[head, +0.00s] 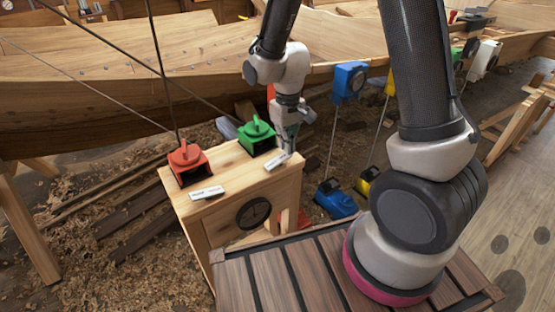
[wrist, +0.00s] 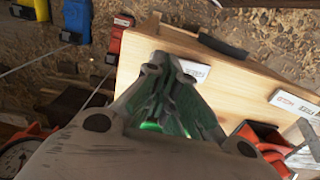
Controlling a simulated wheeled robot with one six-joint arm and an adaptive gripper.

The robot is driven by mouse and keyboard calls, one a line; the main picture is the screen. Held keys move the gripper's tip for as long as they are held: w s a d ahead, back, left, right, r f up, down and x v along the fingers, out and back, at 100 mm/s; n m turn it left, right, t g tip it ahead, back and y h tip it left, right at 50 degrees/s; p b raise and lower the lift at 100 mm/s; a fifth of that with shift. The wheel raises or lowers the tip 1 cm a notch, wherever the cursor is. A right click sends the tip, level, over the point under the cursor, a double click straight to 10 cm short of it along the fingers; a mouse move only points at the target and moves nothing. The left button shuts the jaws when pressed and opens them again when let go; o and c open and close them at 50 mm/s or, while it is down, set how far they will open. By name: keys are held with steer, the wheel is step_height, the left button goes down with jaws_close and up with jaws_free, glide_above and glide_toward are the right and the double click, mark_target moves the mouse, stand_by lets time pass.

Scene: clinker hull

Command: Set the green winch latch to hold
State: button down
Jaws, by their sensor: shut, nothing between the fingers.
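The green winch (head: 258,138) sits on top of the wooden stand (head: 232,176), with a green lever-like piece on its top. A small label plate (head: 278,162) lies on the stand in front of it. My gripper (head: 288,143) is shut and empty, pointing down just right of the green winch, above the stand's right end. I cannot tell whether it touches the winch. In the wrist view my gripper (wrist: 160,62) hides most of the winch; only slivers of green (wrist: 150,127) show between its fingers. The latch's setting is not readable.
A red winch (head: 188,163) stands on the left of the same stand, with its own label plate (head: 207,194). A blue block (head: 336,203) and a yellow one (head: 367,181) are lower right. The boat hull (head: 100,95) runs behind. Thin ropes slant down to the stand.

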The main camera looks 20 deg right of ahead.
steer(key=shift+f, duration=1.35)
stand_by(0.4)
steer(key=shift+r, duration=3.55)
steer(key=s+d+r+m+t, duration=0.1)
steer(key=s+d+r+t, duration=0.1)
steer(key=s+d+r, duration=0.5)
steer(key=s+d+r+m+t, duration=0.2)
steer(key=s+d+r, duration=0.6)
steer(key=s+r, duration=0.4)
steer(key=shift+r+m, duration=0.3)
steer(key=shift+r, duration=0.4)
